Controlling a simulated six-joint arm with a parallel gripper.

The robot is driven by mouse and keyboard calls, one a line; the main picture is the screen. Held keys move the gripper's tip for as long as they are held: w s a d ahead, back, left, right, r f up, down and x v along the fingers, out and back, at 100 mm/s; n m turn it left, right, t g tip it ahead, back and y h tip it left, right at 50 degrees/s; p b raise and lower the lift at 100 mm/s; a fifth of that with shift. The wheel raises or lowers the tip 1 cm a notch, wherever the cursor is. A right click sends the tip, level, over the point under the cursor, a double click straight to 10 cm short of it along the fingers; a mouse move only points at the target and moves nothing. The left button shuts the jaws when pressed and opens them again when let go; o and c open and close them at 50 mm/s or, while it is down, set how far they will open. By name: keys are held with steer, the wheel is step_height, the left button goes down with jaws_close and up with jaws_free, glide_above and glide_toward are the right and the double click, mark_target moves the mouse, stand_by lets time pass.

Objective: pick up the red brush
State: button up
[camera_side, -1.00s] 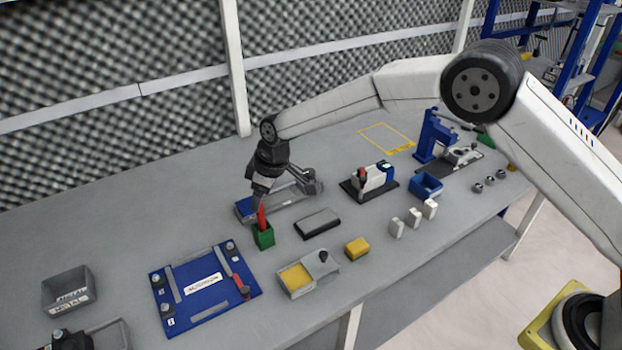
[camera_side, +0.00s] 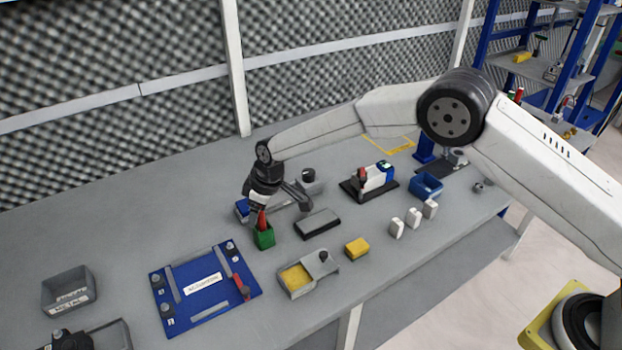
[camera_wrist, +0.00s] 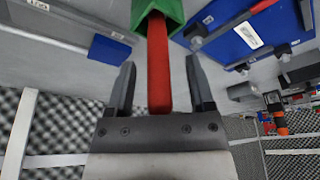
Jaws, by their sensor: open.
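The red brush (camera_side: 262,220) stands upright in a small green holder (camera_side: 264,238) on the grey bench. In the wrist view the red brush (camera_wrist: 158,62) lies between the two dark fingers, and the green holder (camera_wrist: 160,10) is at the top edge. My gripper (camera_wrist: 160,82) is open, one finger on each side of the brush, with gaps visible. In the side view my gripper (camera_side: 259,208) is over the holder and hides the brush's upper part.
A blue fixture board (camera_side: 205,285) lies left of the holder. A grey bin (camera_side: 68,290) stands far left. Bare bench lies left of my gripper.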

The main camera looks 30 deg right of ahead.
jaws_close()
steer(key=shift+r, duration=0.1)
steer(key=shift+r, duration=4.95)
